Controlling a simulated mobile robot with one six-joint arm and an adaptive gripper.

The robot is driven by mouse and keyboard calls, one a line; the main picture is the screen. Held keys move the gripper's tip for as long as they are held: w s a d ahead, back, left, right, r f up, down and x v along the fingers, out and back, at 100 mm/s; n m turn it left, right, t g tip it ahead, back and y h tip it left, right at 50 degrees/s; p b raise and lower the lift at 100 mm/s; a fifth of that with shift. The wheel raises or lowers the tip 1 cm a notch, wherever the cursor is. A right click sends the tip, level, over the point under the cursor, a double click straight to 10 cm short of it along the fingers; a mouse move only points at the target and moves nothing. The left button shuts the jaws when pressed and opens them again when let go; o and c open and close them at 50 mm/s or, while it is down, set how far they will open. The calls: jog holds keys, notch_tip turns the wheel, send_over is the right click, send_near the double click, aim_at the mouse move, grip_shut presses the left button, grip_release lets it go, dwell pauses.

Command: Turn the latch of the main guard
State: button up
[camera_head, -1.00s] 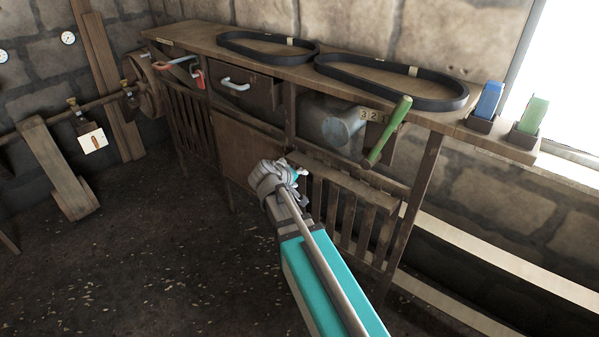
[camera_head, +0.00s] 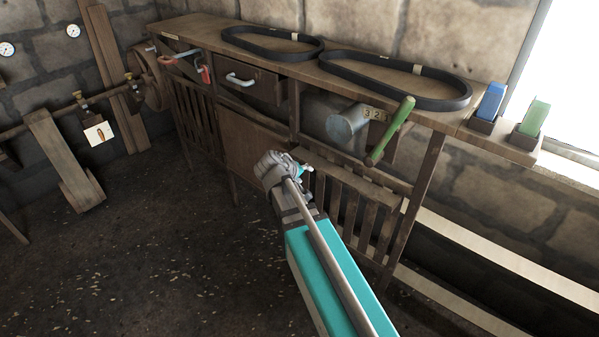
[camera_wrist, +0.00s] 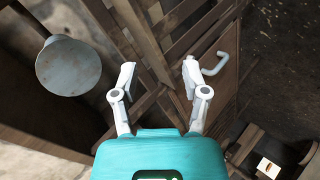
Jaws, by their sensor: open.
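My gripper (camera_head: 303,170) is open and empty in the head view, in front of the lower part of the wooden bench frame. In the wrist view its two pale fingers (camera_wrist: 158,72) are spread, with wooden slats and boards behind the gap. The slatted wooden guard (camera_head: 345,205) is under the bench, right of my gripper, and my arm partly covers its left side. A plain brown panel (camera_head: 252,150) stands left of my gripper. I cannot make out for certain which part is the main guard's latch. A red-handled piece (camera_head: 205,74) hangs at the bench's upper left.
A grey cylinder (camera_head: 347,124) and a slanted green handle (camera_head: 391,131) stick out below the bench top. Two black belts (camera_head: 395,78) lie on top.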

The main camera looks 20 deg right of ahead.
jog(key=w+a+f+m+t+h+b, duration=0.1)
jog(key=w+a+f+t+h+b, duration=0.1)
jog(key=w+f+b, duration=0.6)
jog(key=w+a+f+m+t+h+b, duration=0.2)
jog(key=w+a+f+h+b, duration=0.3)
jog(key=b, duration=1.6)
jog(key=w+a+f, duration=0.1)
jog(key=w+f, duration=0.2)
jog(key=w, duration=0.2)
jog(key=shift+w+a+f+m, duration=0.25)
jog(key=shift+a+f+m, duration=0.05)
jog(key=shift+a+f, duration=0.1)
jog(key=x, duration=1.3)
jog(key=shift+w+d+r, duration=0.1)
jog(key=shift+d, duration=0.35)
grip_shut()
